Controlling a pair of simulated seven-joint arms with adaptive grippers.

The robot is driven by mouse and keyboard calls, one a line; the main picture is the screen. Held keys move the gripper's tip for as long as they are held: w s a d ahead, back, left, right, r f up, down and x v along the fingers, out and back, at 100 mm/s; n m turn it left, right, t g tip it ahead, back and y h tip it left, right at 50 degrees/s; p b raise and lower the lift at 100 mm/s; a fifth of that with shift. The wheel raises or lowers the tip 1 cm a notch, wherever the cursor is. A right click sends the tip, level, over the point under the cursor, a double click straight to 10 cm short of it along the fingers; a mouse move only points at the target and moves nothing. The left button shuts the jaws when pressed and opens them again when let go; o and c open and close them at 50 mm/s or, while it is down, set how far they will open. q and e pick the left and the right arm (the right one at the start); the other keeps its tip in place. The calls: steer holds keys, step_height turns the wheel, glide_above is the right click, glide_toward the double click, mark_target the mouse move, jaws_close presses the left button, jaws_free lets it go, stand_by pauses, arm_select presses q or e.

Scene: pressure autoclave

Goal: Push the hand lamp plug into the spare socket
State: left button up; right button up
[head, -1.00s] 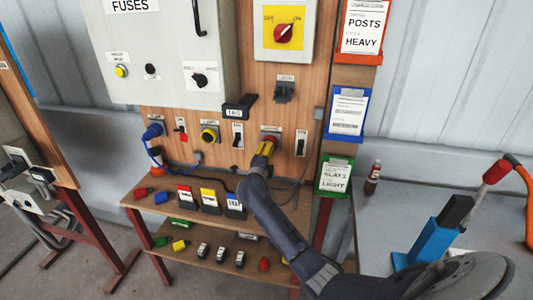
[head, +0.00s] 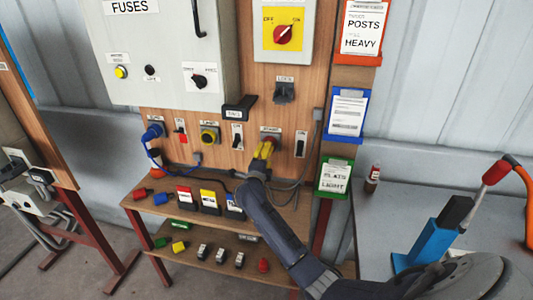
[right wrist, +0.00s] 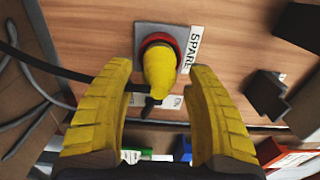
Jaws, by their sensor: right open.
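The hand lamp plug (right wrist: 159,75) is a yellow body with a dark cable trailing left. In the right wrist view its front end sits in the round red ring of the spare socket (right wrist: 143,40), which has a grey plate and a SPARE label. How deep it sits cannot be told. My right gripper (right wrist: 158,88) is open, its yellow fingers on either side of the plug with gaps visible on both sides. In the head view the right gripper (head: 261,156) is just below the spare socket (head: 270,131) and hides most of the plug. My left gripper is not in view.
A blue plug (head: 153,132) and a yellow socket (head: 209,134) are left on the same panel. A shelf (head: 135,207) below holds several coloured blocks. A bottle (head: 373,176) and a blue stand (head: 427,243) are on the grey bench at right.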

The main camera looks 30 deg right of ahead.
steer(key=v, duration=1)
stand_by(0.3)
